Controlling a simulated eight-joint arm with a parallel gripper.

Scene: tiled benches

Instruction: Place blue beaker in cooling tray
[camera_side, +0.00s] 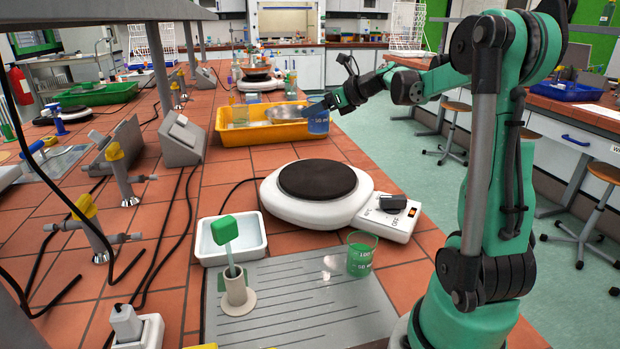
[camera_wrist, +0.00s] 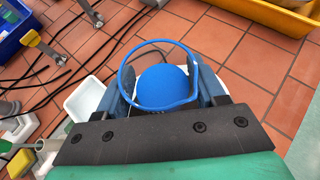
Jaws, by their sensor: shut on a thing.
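The blue beaker (camera_side: 318,123) is held upright between the fingers of my gripper (camera_side: 322,104), at the right end of a yellow tray (camera_side: 262,134) in the side view. In the wrist view, the beaker's round rim (camera_wrist: 122,80) shows from above between both fingers, with a solid blue round shape inside. That view shows a yellow tray edge (camera_wrist: 268,14) at the upper right, apart from the beaker. A small white tray (camera_side: 209,249) stands nearer the side camera. No label shows which tray is the cooling tray. The beaker's underside is hidden.
The yellow tray holds a metal bowl (camera_side: 283,115) and a clear beaker (camera_side: 240,116). A hotplate (camera_side: 284,208) and a green beaker (camera_side: 361,254) stand nearer the side camera. Gas taps (camera_side: 120,172) and black cables line the left. Bare tiles lie between hotplate and yellow tray.

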